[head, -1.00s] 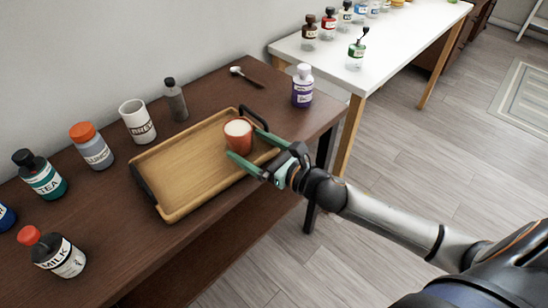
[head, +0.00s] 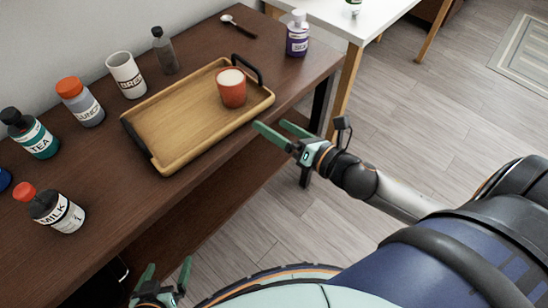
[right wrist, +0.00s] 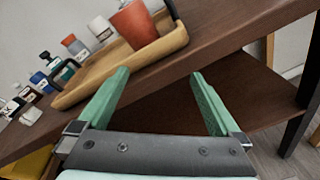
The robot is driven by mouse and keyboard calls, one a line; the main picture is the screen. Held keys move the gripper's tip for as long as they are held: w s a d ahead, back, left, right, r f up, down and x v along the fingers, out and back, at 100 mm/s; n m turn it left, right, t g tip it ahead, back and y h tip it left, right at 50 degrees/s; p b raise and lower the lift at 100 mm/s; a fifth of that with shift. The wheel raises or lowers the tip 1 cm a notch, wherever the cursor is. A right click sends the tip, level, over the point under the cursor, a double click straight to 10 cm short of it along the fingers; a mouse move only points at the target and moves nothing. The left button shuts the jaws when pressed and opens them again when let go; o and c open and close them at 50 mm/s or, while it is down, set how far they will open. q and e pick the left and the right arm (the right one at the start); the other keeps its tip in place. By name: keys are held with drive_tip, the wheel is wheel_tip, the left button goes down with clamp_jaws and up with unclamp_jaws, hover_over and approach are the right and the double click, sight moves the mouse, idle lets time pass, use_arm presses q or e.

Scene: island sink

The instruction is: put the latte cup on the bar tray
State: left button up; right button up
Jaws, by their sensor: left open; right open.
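The latte cup (head: 232,90), reddish-orange with a pale top, stands upright on the bar tray (head: 185,132), near its right end. The tray is light wood with dark handles and lies on the dark brown table. My right gripper (head: 270,130) is open and empty, just off the tray's front right edge, apart from the cup. In the right wrist view, the cup (right wrist: 134,24) and tray (right wrist: 85,77) are beyond the open fingers (right wrist: 158,80). My left gripper (head: 167,275) is open and empty at the bottom of the head view, in front of the table.
Behind the tray stand a white mug (head: 126,75) and a grey bottle (head: 164,51). A supplement-like bottle (head: 80,102), a tea bottle (head: 29,134) and a milk bottle (head: 50,208) stand left. A purple-labelled bottle (head: 297,35) and spoon (head: 238,27) are at the right.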

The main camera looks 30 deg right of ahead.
drive_tip(key=s+a+f+m+g, duration=0.2)
drive_tip(key=s+f+m, duration=0.2)
drive_tip(key=m, duration=0.6)
drive_tip(key=s+a+f+m+g+h, duration=0.1)
drive_tip(key=s+a+f+m+g, duration=0.1)
drive_tip(key=f+m, duration=0.6)
drive_tip(key=s+a+f+m+g, duration=0.2)
drive_tip(key=s+f+m, duration=0.4)
drive_tip(key=m, duration=0.6)
drive_tip(key=shift+s+a+h, duration=0.2)
drive_tip(key=shift+a+h, duration=0.2)
drive_tip(key=shift+a, duration=0.25)
